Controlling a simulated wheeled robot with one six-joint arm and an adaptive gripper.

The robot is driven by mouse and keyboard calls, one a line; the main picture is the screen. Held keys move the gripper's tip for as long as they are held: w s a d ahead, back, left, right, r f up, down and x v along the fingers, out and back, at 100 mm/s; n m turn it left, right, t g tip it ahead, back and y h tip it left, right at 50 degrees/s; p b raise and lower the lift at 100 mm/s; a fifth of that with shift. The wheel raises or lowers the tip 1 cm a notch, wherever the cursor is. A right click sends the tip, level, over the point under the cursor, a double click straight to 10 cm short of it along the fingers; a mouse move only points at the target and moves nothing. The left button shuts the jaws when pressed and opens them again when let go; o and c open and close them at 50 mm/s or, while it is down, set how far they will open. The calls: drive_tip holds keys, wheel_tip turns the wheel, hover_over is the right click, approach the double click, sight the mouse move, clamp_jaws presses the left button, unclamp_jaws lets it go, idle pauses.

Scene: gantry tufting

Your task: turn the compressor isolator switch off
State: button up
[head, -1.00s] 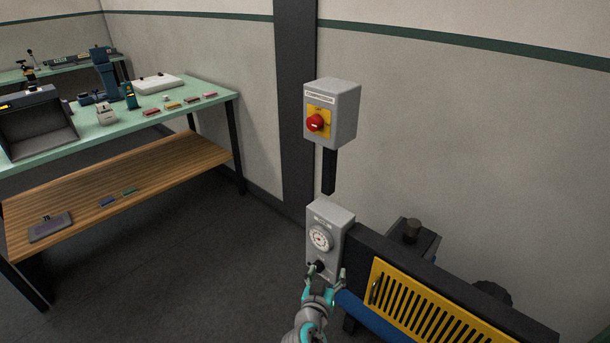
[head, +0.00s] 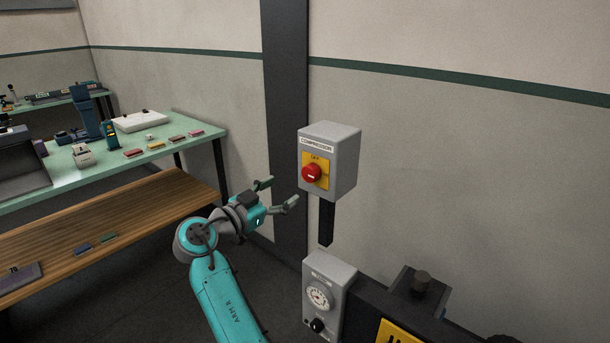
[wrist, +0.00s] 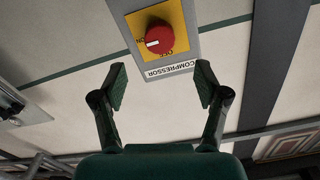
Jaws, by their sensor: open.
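The compressor isolator switch is a red rotary knob (head: 312,173) on a yellow plate (head: 323,184) on the grey box labelled COMPRESSOR (head: 345,165). In the wrist view the knob (wrist: 156,38) shows upside down, its white mark toward the ON label. OFF is on the side nearer the COMPRESSOR label. My gripper (head: 280,193) is to the left of the box in the head view, fingers apart, touching nothing. In the wrist view the open, empty fingers (wrist: 161,85) lie below the knob in the picture, with a gap between.
A grey gauge box (head: 335,290) with a black knob is below the switch box. A dark post (head: 287,100) stands behind my gripper. At the left is a green-topped bench (head: 180,145) with tools and a wooden shelf (head: 150,215). The wall right of the switch is clear.

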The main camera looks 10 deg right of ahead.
sight(307, 176)
drive_tip(key=x, duration=1)
drive_tip(key=shift+d, duration=0.1)
drive_tip(key=c, duration=1.2)
